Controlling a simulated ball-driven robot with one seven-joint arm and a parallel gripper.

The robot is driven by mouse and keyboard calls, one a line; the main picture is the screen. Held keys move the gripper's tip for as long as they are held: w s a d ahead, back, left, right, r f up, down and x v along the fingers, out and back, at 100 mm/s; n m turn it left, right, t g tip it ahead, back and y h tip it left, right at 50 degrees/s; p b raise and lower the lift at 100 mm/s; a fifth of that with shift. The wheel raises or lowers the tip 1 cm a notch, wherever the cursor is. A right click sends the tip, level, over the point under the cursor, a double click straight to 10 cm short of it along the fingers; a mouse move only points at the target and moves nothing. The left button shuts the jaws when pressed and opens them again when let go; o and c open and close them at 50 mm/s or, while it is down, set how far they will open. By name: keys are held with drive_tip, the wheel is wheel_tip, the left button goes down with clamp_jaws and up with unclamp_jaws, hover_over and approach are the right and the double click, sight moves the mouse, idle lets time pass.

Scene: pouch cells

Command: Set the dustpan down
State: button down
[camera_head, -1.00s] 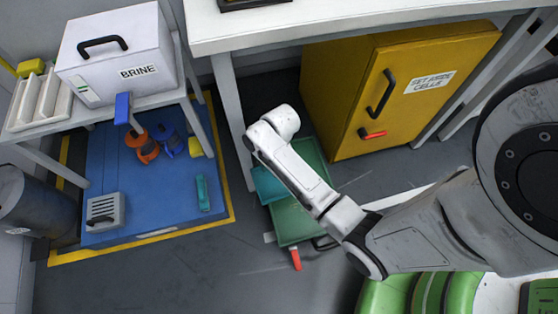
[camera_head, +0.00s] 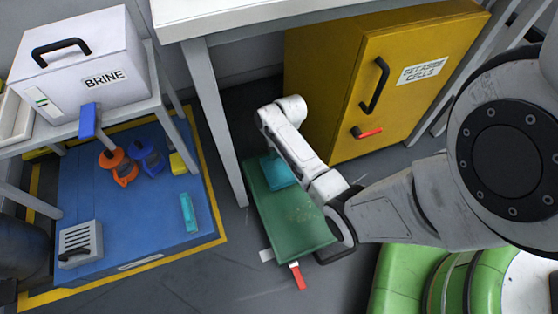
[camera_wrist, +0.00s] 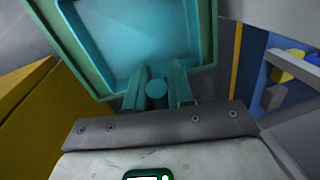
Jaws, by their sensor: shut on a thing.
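The dustpan (camera_wrist: 140,40) is a shallow teal pan, large at the top of the wrist view, with a green edge around it. My gripper (camera_wrist: 157,92) is shut on its short round handle at the bottom of the pan. In the head view a teal piece (camera_head: 279,170), which looks like the dustpan, shows beside my arm, over a flat green item (camera_head: 300,220) on the floor. My arm covers part of it, and the fingers are hidden there. I cannot tell whether the pan touches what lies under it.
A yellow cabinet (camera_head: 340,70) stands right of the dustpan, under a white table (camera_head: 300,18). A table leg (camera_head: 220,130) is close on the left. Left of that is a blue platform (camera_head: 140,210) with several items. A red-orange handle (camera_head: 297,277) lies in front. Grey floor is free at front left.

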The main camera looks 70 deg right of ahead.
sight(278, 162)
drive_tip(key=shift+d+f+b, duration=0.25)
drive_tip(key=shift+f+b, duration=0.35)
drive_tip(key=shift+f, duration=0.45)
drive_tip(key=shift+d+f+b, duration=0.25)
drive_tip(key=shift+f+b, duration=0.35)
drive_tip(key=shift+f, duration=0.4)
drive_tip(key=shift+f, duration=0.1)
drive_tip(key=c, duration=1)
unclamp_jaws()
